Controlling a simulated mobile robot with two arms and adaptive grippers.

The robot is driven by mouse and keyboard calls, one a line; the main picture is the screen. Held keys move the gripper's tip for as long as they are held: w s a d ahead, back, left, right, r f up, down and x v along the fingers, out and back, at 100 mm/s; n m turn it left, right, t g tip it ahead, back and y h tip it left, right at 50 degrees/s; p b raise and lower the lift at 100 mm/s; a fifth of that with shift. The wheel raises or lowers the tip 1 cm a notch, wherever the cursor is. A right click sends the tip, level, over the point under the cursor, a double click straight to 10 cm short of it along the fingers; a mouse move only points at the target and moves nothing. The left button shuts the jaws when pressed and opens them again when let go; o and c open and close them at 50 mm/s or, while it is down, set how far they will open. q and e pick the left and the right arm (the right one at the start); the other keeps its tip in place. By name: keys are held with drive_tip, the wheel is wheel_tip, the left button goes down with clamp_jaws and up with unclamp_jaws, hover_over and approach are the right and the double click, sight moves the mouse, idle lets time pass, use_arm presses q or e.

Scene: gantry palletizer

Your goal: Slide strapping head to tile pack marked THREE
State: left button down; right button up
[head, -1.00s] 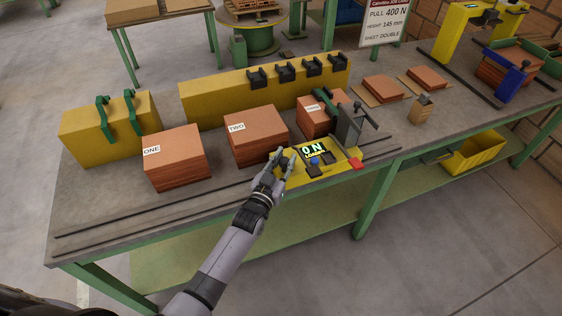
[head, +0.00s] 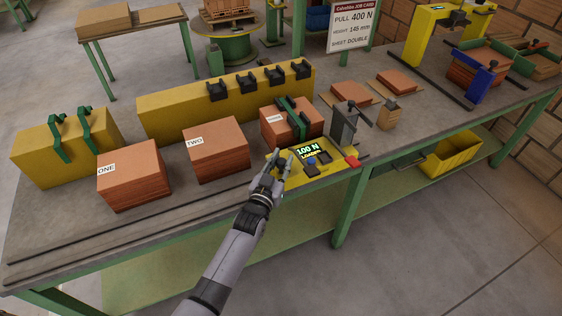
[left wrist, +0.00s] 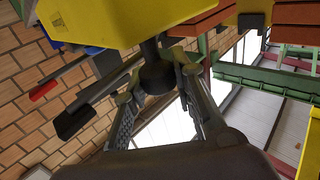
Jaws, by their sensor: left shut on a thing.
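The strapping head has a yellow body (head: 290,176), a lit display reading 100 N, a blue button, a red tip and a grey upright (head: 343,122). It sits on the bench rails, to the right of and in front of pack THREE (head: 278,122). A green strap (head: 293,112) lies over that pack. My left gripper (head: 277,168) is at the body's left end. In the left wrist view its fingers are shut on a dark round knob (left wrist: 156,76) below the yellow body (left wrist: 100,20). My right gripper is out of view.
Packs ONE (head: 135,178) and TWO (head: 215,152) stand to the left. A long yellow block (head: 180,115) with dark clips is behind. Rails (head: 130,228) run along the bench front. A wooden block (head: 388,116) stands right of the head. A job card (head: 352,27) stands behind.

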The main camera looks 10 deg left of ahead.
use_arm(q)
drive_tip(key=shift+d, duration=0.15)
drive_tip(key=c, duration=1.3)
unclamp_jaws()
drive_tip(key=shift+w+d, duration=0.15)
drive_tip(key=shift+s+a+f, duration=0.1)
drive_tip(key=shift+s+a, duration=0.1)
drive_tip(key=shift+s, duration=0.4)
drive_tip(key=s, duration=0.3)
drive_tip(key=s+a, duration=0.1)
drive_tip(key=s, duration=0.3)
drive_tip(key=s+a, duration=0.1)
drive_tip(key=s, duration=0.2)
drive_tip(key=shift+s, duration=0.35)
